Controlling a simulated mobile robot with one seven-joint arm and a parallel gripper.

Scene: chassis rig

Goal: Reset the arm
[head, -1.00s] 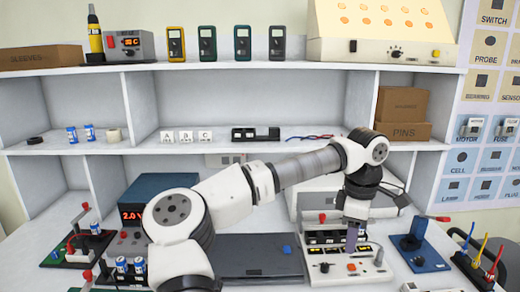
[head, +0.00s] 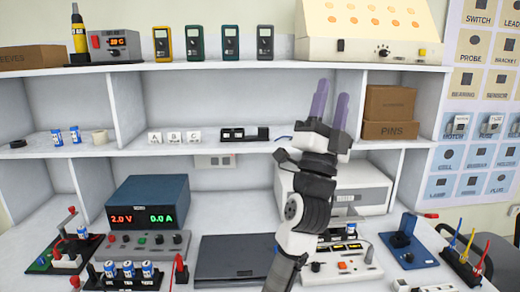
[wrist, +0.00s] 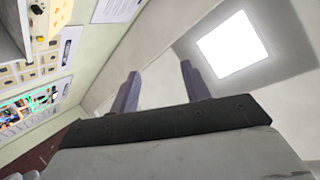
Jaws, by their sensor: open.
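My gripper (head: 329,104) is raised over the bench, in front of the shelf unit. Its two purple fingers point up and stand apart with nothing between them. In the wrist view my gripper (wrist: 160,88) also shows open and empty, with wall and ceiling beyond it. My arm rises from the bottom of the head view and hides part of the white box-shaped unit behind it.
The bench holds a power supply (head: 148,204) reading 2.0 V and 0.0 A, a dark flat panel (head: 236,258), a blue fixture (head: 408,248) and a rack of colored leads (head: 467,262). Several multimeters stand on the top shelf (head: 200,67). A ceiling light (wrist: 228,44) shows in the wrist view.

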